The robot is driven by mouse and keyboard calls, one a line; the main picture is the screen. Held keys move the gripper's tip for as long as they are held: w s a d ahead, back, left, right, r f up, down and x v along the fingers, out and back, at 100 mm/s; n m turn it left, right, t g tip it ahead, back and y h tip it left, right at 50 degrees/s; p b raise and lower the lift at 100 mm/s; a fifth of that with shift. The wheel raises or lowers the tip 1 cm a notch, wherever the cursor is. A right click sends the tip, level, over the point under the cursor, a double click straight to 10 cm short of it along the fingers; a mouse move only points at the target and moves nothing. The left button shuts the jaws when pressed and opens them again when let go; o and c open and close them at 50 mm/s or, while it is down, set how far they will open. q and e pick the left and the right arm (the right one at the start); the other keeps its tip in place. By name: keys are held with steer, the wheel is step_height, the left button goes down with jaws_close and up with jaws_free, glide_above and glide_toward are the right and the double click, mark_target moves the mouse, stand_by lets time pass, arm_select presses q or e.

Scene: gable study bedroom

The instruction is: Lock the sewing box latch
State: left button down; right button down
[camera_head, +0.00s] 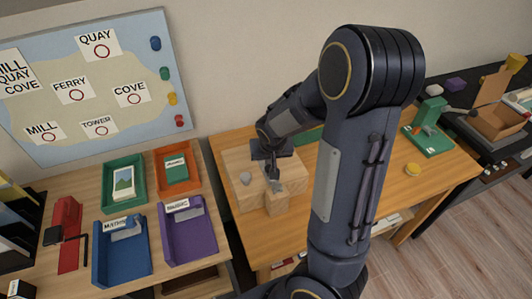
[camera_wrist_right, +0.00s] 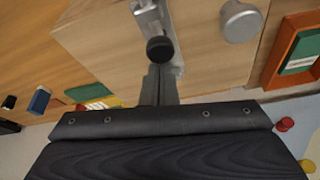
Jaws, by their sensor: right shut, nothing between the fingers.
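The sewing box (camera_head: 240,163) is a light wooden box on the desk in the head view; its pale wood also fills the upper middle of the wrist view (camera_wrist_right: 100,42). The latch (camera_head: 277,187) is a grey metal strip on the box. In the wrist view the latch (camera_wrist_right: 146,14) shows a dark round knob. A grey metal knob (camera_wrist_right: 240,20) stands beside it on the wood. My right gripper (camera_head: 274,177) is shut and empty, its fingertips (camera_wrist_right: 160,70) right at the dark knob. I cannot tell whether they touch. My left gripper is not in view.
Green, orange, blue and purple trays (camera_head: 190,238) stand left of the box. Bare desk (camera_head: 380,190) lies right of my arm.

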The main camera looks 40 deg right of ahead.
steer(key=shift+s+f, duration=0.1)
steer(key=shift+f, duration=0.2)
steer(key=v, duration=0.7)
steer(key=shift+p, duration=0.3)
steer(key=shift+r, duration=0.55)
steer(key=s+a+r+n+t+y, duration=0.2)
steer(key=s+a+r+n+y, duration=0.2)
steer(key=s+a, duration=1)
step_height(320, 180, up, 3)
steer(key=shift+s+a+r+y, duration=0.1)
steer(key=shift+s+a+y, duration=0.1)
steer(key=shift+s+y, duration=0.6)
steer(key=shift+w, duration=0.1)
